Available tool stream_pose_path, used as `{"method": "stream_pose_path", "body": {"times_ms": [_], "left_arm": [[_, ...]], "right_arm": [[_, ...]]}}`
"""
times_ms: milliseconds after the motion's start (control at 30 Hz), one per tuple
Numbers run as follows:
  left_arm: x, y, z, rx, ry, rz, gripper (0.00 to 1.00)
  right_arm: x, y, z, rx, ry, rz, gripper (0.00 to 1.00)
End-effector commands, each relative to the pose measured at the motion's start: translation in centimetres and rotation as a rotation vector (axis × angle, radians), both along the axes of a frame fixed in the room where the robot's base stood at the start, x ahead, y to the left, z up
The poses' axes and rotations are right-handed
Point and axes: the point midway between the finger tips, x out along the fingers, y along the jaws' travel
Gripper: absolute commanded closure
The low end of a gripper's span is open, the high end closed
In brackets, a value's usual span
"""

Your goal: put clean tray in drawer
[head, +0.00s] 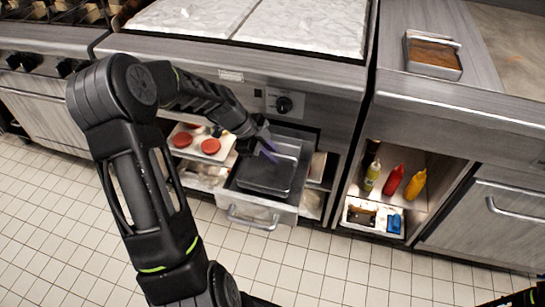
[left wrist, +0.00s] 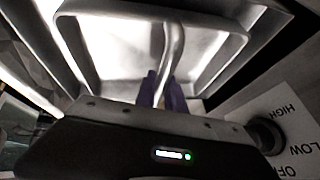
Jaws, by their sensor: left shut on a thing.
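The clean grey metal tray (head: 265,178) is within the open drawer (head: 255,213) under the griddle. I cannot tell if it rests on the drawer floor. My left gripper (head: 270,150) is shut on the tray's far rim, its purple fingers pointing down toward it. In the left wrist view, the fingers of my left gripper (left wrist: 161,90) pinch the rim of the tray (left wrist: 172,48). The gripper and forearm hide part of the drawer's back left. My right gripper is outside the view; only a bit of the right arm shows at the bottom right.
A metal tray with brown contents (head: 433,55) sits on the right counter. Left of the drawer, a white board (head: 202,143) holds red patties. Right of it, a shelf holds red (head: 391,181) and yellow bottles (head: 416,185) above a white caddy (head: 362,216). The tiled floor in front is clear.

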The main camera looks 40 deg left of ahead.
Motion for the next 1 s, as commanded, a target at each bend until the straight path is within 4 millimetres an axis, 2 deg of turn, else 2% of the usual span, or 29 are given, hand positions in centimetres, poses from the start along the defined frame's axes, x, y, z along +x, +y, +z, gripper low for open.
{"method": "stream_pose_path", "body": {"times_ms": [33,133,367,400,633,1000], "left_arm": [[-0.02,-0.06,-0.83,-0.002,0.002,0.0,1.0],[0.34,0.05,-1.48,-0.001,0.0,0.0,1.0],[0.4,0.15,-1.65,0.001,-0.001,0.001,1.0],[0.37,0.15,-1.69,0.001,-0.001,0.001,0.83],[0.37,0.12,-1.66,0.0,0.0,0.0,0.64],[0.2,0.33,-1.19,0.0,-0.001,0.0,0.64]], "right_arm": [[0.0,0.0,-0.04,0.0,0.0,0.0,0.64],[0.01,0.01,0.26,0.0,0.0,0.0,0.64],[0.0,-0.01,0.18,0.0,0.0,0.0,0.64],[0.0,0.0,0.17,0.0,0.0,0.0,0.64],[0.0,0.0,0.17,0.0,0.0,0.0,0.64],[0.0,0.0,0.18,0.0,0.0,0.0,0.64]]}}
